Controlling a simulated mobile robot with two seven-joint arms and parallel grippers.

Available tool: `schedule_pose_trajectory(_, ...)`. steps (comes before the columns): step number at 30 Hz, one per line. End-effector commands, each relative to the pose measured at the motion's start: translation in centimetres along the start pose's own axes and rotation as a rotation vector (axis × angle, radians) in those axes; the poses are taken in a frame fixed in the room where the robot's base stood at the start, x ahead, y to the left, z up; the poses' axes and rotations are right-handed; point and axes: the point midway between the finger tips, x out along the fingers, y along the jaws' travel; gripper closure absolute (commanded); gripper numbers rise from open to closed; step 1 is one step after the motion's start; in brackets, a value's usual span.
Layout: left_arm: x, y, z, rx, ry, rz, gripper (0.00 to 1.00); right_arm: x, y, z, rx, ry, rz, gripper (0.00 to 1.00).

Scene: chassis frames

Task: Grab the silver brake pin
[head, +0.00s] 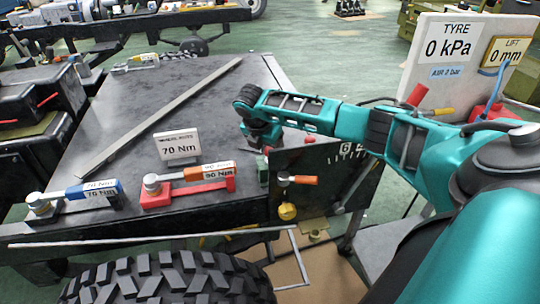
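I cannot make out a silver brake pin with certainty. A small silver fitting with an orange handle (297,180) is on the dark front face of the bench, below my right arm, but I cannot tell whether it is the pin. My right arm comes in from the right, and its gripper (262,138) hangs above the right end of the bench top. Its fingers are too small and dark to show whether they are open or shut. A small green block (263,169) is just below it. My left gripper is out of view.
The dark bench (110,137) carries a long grey bar (160,115), a 70 Nm sign (178,146), a blue torque wrench (88,189) and an orange one on a red holder (190,188). A tyre (170,277) stands in front. A tyre-pressure board (460,75) stands right.

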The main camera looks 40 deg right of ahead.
Motion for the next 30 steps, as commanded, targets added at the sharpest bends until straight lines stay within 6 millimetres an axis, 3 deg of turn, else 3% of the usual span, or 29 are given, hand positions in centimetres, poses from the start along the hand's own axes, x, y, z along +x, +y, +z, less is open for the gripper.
schedule_pose_trajectory(10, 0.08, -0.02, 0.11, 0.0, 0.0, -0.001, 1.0, 0.76, -0.02, -0.02, -0.001, 0.0, 0.0, 0.37)
schedule_pose_trajectory(30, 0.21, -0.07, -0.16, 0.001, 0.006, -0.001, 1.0, 0.69, 0.01, 0.0, 0.0, -0.001, 0.001, 1.0)
